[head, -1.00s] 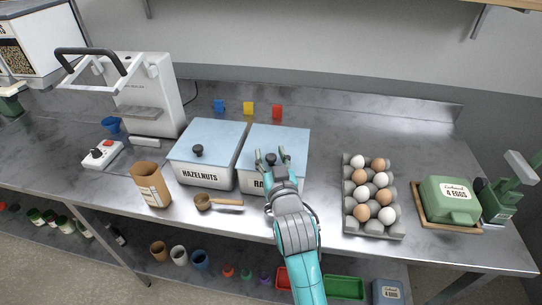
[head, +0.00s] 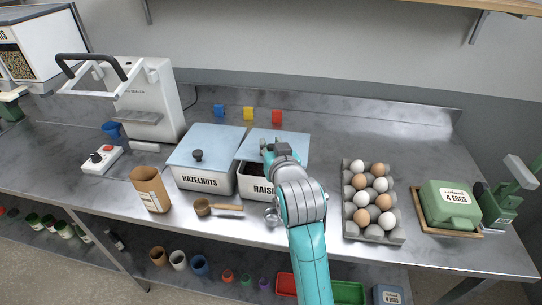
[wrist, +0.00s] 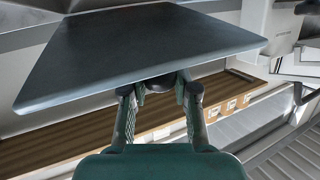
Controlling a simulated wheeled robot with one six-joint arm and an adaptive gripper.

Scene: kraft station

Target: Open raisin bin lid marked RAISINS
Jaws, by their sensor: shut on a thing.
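The raisin bin (head: 250,177) stands on the metal counter, its front label partly hidden by my arm. Its pale blue lid (head: 288,141) is tilted up at the back, and a dark opening shows at the front left of the bin. In the wrist view the lid (wrist: 135,50) is a large flat panel close above my gripper (wrist: 158,88). My fingers are shut on the dark round knob (wrist: 158,83) of the lid. In the head view my gripper (head: 268,150) is at the lid, and its fingertips are mostly hidden.
The closed hazelnut bin (head: 203,179) stands close on the left. An egg tray (head: 352,225) stands on the right. Blue, yellow and red blocks (head: 248,113) stand behind.

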